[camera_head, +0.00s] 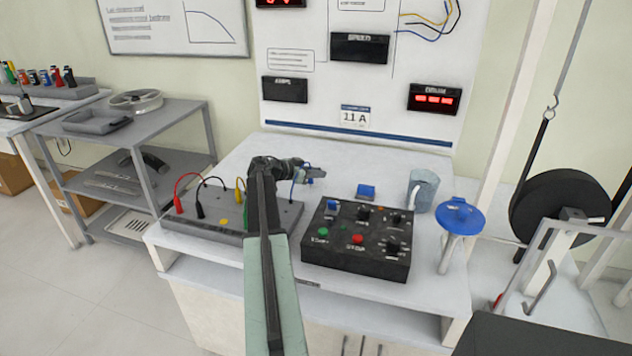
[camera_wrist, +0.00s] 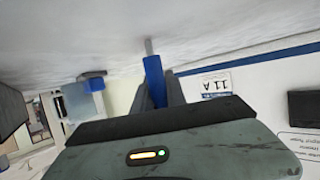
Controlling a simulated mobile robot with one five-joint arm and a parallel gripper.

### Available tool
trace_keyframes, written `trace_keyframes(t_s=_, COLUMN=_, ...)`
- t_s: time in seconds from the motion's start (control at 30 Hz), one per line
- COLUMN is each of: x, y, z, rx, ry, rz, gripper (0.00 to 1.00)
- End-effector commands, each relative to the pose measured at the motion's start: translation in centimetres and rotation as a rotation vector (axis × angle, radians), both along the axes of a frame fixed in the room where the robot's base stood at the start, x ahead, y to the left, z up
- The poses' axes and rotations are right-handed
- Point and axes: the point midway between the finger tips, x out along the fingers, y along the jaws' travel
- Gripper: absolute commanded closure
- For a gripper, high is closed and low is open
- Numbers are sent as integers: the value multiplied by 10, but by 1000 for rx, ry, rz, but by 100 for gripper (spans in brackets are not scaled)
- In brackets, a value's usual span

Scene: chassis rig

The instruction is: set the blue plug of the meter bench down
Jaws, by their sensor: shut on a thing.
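The blue plug (camera_wrist: 153,80) has a slim body with a metal pin and sits between the fingers of my gripper (camera_wrist: 160,92) in the wrist view. Its pin points towards the white bench top (camera_wrist: 215,35); whether it touches is not clear. In the head view my gripper (camera_head: 314,173) is shut above the meter bench (camera_head: 240,157), behind the black control box (camera_head: 350,262) and right of the grey terminal box (camera_head: 290,215). The plug is too small and covered there to make out well.
A blue block (camera_head: 366,191) lies on the bench behind the control box. Red, black and yellow leads rise from the terminal box. Bare bench top lies behind my gripper.

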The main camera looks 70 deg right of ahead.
Motion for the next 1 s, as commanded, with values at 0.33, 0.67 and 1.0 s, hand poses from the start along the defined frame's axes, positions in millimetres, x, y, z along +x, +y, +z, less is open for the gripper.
trace_keyframes(t_s=0.33, x=1, y=0, z=-3, rx=0, ry=0, rz=1, gripper=80)
trace_keyframes(t_s=0.67, x=1, y=0, z=-2, rx=0, ry=0, rz=1, gripper=61)
trace_keyframes(t_s=1.0, x=17, y=25, z=17, rx=0, ry=0, rz=4, gripper=61)
